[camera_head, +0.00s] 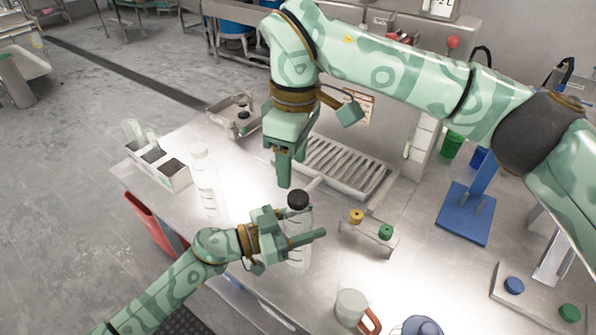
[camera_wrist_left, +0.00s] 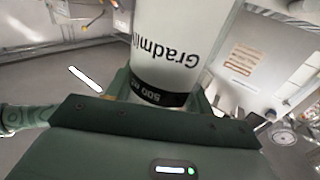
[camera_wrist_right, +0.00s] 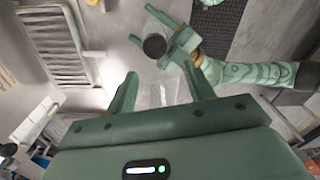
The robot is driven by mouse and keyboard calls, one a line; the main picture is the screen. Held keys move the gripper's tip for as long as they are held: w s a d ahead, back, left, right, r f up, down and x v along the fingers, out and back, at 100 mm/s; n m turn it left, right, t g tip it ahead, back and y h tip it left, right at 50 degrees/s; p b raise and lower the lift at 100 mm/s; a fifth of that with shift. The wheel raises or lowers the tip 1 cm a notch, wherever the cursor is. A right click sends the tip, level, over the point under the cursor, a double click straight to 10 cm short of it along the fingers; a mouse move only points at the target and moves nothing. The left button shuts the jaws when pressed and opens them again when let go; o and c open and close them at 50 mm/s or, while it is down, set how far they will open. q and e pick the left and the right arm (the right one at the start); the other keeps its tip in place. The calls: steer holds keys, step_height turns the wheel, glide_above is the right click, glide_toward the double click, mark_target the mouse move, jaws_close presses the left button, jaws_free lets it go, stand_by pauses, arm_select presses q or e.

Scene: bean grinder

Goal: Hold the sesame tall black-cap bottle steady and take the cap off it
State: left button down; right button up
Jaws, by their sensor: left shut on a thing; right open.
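The tall bottle (camera_head: 299,262) with a black cap (camera_head: 298,199) stands upright on the metal table. My left gripper (camera_head: 300,238) is shut around its body, below the cap. In the left wrist view, the white printed bottle (camera_wrist_left: 182,45) is between the jaws. My right gripper (camera_head: 285,178) points down, open and empty, just above and slightly behind the cap. In the right wrist view, the dark cap (camera_wrist_right: 154,45) shows beyond the open fingers, apart from them, with my left gripper beside it. The cap is on the bottle.
A white bottle (camera_head: 204,182) stands left of the held bottle. A small rack (camera_head: 368,239) with yellow and green caps is to the right. A white mug (camera_head: 351,305) stands at the front. A blue stand (camera_head: 466,212) is farther right, and a ribbed tray (camera_head: 345,166) lies behind.

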mark_target(298, 196)
steer(key=shift+w+d+r+m, duration=0.15)
steer(key=shift+d+r+m, duration=0.1)
steer(key=shift+m, duration=0.65)
steer(key=shift+d+f+m, duration=0.1)
steer(key=shift+d+m, duration=0.1)
steer(key=shift+m, duration=0.3)
step_height(298, 196, down, 8)
steer(key=shift+r, duration=0.1)
